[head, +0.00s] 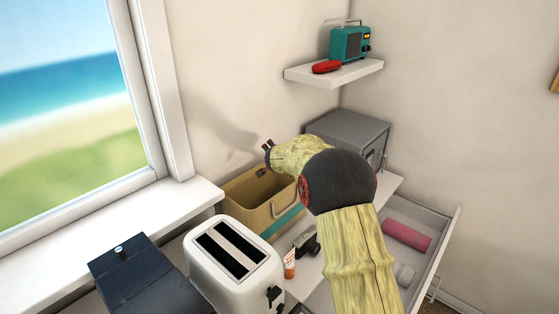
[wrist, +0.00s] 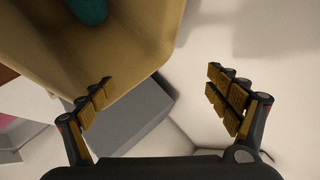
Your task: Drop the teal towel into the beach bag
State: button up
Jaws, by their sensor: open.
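The beach bag (head: 236,196) is a tan, open-topped box shape with a teal band and a handle, standing on the counter by the wall. Its tan inner wall also shows in the wrist view (wrist: 135,40). A rounded teal thing, which looks like the teal towel (wrist: 88,9), lies inside the bag, cut off by the top edge of the wrist view. The towel is hidden in the head view. My gripper (head: 265,158) is above the bag's far side, and in the wrist view (wrist: 158,90) its fingers are spread with nothing between them.
An open drawer (head: 440,255) holds a pink rolled towel (head: 407,235) and a whitish roll (head: 403,274). A white toaster (head: 232,262), an orange-and-white tube (head: 289,264) and a dark camera-like object (head: 306,243) stand near the bag. A grey box (head: 345,130) is behind; a shelf (head: 345,76) holds a teal radio.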

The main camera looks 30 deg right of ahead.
jog(key=shift+s, duration=0.1)
jog(key=s+a+r+n+t+y, duration=0.2)
jog(key=s+a+r+n+y, duration=0.4)
jog(key=s+a+r, duration=1.3)
jog(key=s+a+f+n+g, duration=0.1)
jog(key=s+a+f+n, duration=0.1)
jog(key=s, duration=0.5)
jog(key=s+a+f+n+g+y, duration=0.1)
jog(key=s+a+f+n, duration=0.1)
jog(key=s, duration=0.6)
jog(key=s+a+f+n+g, duration=0.1)
jog(key=s+a+n, duration=0.3)
jog(key=s, duration=0.4)
jog(key=shift+s+a+f+g+y, duration=0.15)
jog(key=shift+a+f+g+y, duration=0.3)
jog(key=shift+a, duration=0.25)
jog(key=s+d+f+g+h, duration=0.1)
jog(key=s+d+f, duration=0.1)
jog(key=s, duration=0.4)
jog(key=s+d+f+n+g+h, duration=0.1)
jog(key=s+d+f, duration=0.1)
jog(key=s, duration=0.5)
jog(key=shift+d+f+g+h, duration=0.35)
jog(key=shift+f, duration=0.5)
